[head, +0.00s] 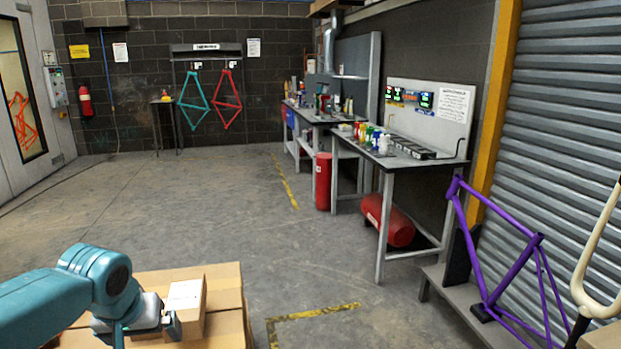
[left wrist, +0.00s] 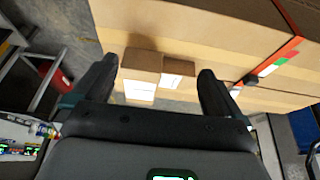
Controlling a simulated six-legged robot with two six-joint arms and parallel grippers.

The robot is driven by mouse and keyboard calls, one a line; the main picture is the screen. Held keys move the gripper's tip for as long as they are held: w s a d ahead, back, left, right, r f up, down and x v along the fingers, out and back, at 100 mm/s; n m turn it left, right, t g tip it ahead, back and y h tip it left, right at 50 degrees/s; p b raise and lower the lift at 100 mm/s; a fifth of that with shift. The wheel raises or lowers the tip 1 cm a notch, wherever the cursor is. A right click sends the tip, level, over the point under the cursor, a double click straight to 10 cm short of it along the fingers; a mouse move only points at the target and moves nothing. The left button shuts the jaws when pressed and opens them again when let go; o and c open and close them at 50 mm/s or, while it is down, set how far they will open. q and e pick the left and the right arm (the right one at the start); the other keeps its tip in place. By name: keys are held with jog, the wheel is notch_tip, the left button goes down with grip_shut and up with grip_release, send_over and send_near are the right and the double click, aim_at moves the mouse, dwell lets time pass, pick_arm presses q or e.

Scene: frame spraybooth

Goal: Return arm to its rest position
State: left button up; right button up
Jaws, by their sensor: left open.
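My left gripper (head: 168,327) is at the lower left of the head view, close to a small cardboard box with a white label (head: 187,296) on top of larger cartons (head: 225,280). In the left wrist view my left gripper (left wrist: 153,80) has its two dark fingers spread wide, with nothing held between them. Beyond the fingertips, small brown boxes with white labels (left wrist: 141,62) show against the large cartons (left wrist: 195,20). Whether the gripper touches a box cannot be told. My right gripper is in neither view.
Workbenches (head: 398,160) with bottles line the right wall, with a red tank (head: 388,220) below. A purple bike frame (head: 520,262) stands at the right on a low grey platform (head: 462,308). A red extinguisher (head: 86,101) hangs far left. The middle floor (head: 210,200) is clear.

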pick_arm(q)
jog(key=s+d+f+m+g+h+p, duration=0.15)
jog(key=d+f, duration=0.35)
jog(key=f, duration=0.5)
jog(key=s+d+f+g+h+p, duration=0.15)
jog(key=d+f, duration=0.35)
jog(key=f, duration=0.5)
jog(key=s+d+f+h+p, duration=0.1)
jog(key=s+d+f, duration=0.2)
jog(key=s+f, duration=0.3)
jog(key=s+d+f+g+p, duration=0.1)
jog(key=s+d+f, duration=0.3)
jog(key=s, duration=1)
notch_tip(320, 180, down, 4)
jog(key=shift+r+n+h, duration=0.25)
jog(key=shift+n+h, duration=0.15)
jog(key=shift+n, duration=0.05)
jog(key=c, duration=1.1)
jog(key=shift+d, duration=0.1)
